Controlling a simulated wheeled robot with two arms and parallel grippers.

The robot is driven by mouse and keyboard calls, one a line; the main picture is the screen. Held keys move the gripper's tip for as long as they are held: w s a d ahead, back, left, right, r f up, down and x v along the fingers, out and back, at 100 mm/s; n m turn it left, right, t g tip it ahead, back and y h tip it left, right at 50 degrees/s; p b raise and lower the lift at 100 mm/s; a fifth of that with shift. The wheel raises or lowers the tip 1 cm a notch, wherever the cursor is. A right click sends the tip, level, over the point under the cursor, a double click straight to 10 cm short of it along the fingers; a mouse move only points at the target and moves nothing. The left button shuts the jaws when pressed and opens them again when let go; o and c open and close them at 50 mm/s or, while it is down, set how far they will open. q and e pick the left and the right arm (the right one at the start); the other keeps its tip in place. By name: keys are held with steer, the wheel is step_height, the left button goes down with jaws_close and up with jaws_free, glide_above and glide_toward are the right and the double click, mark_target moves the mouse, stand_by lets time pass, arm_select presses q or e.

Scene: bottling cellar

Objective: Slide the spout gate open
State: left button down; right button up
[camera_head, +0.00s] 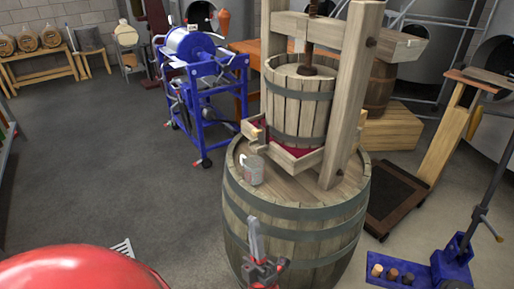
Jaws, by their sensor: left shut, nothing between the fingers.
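The wooden press (297,105) stands on top of a large upright barrel (297,235). Its slatted basket sits in a square wooden tray (295,160) with dark red juice showing inside. At the tray's front left corner is the spout with a small wooden gate (255,134); how far the gate is open is too small to tell. A clear jar (250,170) stands on the barrel top below the spout. My left gripper (252,222) is shut and empty, in front of the barrel, below and apart from the spout. My right gripper is not in view.
A blue-framed machine (200,85) stands behind to the left. A wooden-framed platform stand (400,195) is at the right, with a blue tool base (440,268) holding several corks or plugs at the lower right. The floor at left is mostly clear.

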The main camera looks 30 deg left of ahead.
arm_select(q)
steer(key=w+a+f+n+g+h, duration=0.2)
steer(key=w+a+f+n+g, duration=0.1)
steer(key=w+a+n+g, duration=0.75)
steer(key=w+d+r+n+t+h+b, duration=0.1)
steer(key=w+d+n+t+h, duration=0.1)
steer(key=w+n+t+h, duration=0.3)
steer(key=w+n+h, duration=0.1)
steer(key=w+n, duration=0.2)
steer(key=n, duration=0.3)
steer(key=shift+d+r, duration=0.2)
steer(key=shift+r, duration=0.15)
steer(key=shift+n, duration=0.25)
steer(key=p+x, duration=0.3)
steer(key=x, duration=0.7)
steer(key=shift+s+a, duration=0.1)
steer(key=shift+s, duration=0.05)
steer(key=shift+r, duration=0.15)
